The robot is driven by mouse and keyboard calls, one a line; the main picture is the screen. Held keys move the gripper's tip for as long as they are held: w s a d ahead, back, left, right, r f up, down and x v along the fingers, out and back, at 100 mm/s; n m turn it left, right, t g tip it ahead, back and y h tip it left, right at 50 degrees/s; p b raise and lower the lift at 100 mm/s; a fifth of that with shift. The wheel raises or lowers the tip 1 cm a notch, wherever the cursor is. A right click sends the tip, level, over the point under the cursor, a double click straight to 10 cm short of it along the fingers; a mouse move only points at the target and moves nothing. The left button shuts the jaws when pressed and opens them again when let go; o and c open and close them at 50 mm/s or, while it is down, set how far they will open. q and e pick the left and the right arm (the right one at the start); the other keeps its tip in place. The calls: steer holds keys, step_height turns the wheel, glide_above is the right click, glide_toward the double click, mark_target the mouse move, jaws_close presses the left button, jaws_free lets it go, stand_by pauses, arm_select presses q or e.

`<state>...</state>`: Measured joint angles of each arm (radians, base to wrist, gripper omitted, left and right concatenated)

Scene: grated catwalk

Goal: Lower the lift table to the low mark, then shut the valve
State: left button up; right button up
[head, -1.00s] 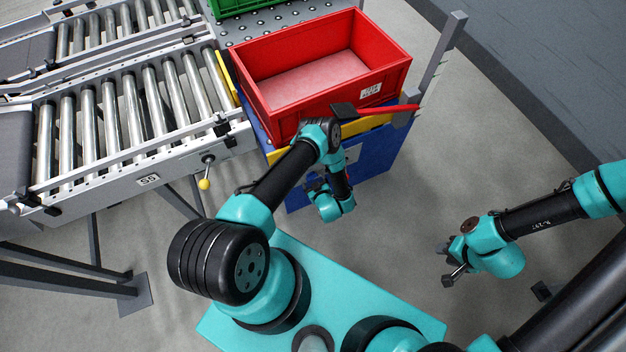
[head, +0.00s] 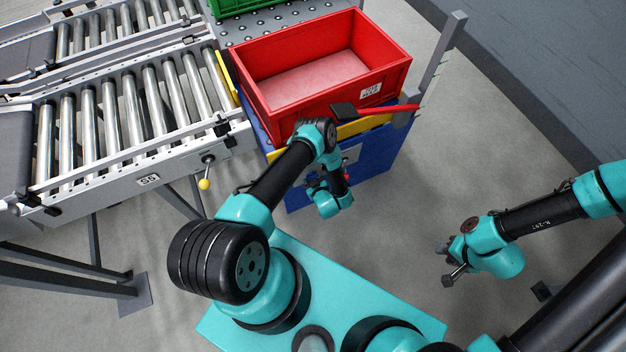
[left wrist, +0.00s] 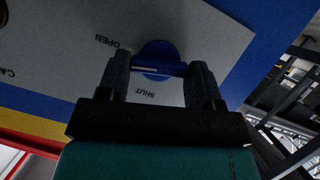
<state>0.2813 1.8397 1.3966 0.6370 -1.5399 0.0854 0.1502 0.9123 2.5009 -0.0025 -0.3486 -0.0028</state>
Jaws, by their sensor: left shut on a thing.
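The lift table (head: 375,157) has a blue front with a yellow edge and carries a red crate (head: 390,78). A red pointer (head: 392,109) reaches the lower part of the grey marked post (head: 431,75); the marks are too small to read. My left gripper (head: 314,186) is at the blue front. In the left wrist view its fingers (left wrist: 158,80) are shut on the blue valve knob (left wrist: 160,50), whose white line lies sideways between the OPEN and SHUT labels on a grey plate (left wrist: 215,45). My right gripper (head: 445,265) is open and empty, over bare floor.
A roller conveyor (head: 120,120) stands left of the lift table, with a yellow-tipped lever (head: 204,184) at its near corner. A green crate (head: 240,5) sits behind on a ball-topped table.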

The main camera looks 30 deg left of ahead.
arm_select(q)
steer(key=shift+s+n, duration=0.1)
steer(key=shift+n, duration=0.2)
steer(key=shift+c, duration=0.3)
steer(key=shift+s+a+f+n+t+h, duration=0.15)
steer(key=shift+n+t, duration=0.9)
steer(key=shift+n, duration=0.8)
steer(key=shift+d+f+n+t+h, duration=0.1)
steer(key=shift+n+t, duration=0.9)
steer(key=shift+n, duration=0.9)
steer(key=shift+s+a+f+n+t+h, duration=0.15)
steer(key=shift+n+t, duration=0.9)
steer(key=shift+n, duration=0.8)
steer(key=shift+w, duration=0.1)
steer(key=o, duration=0.9)
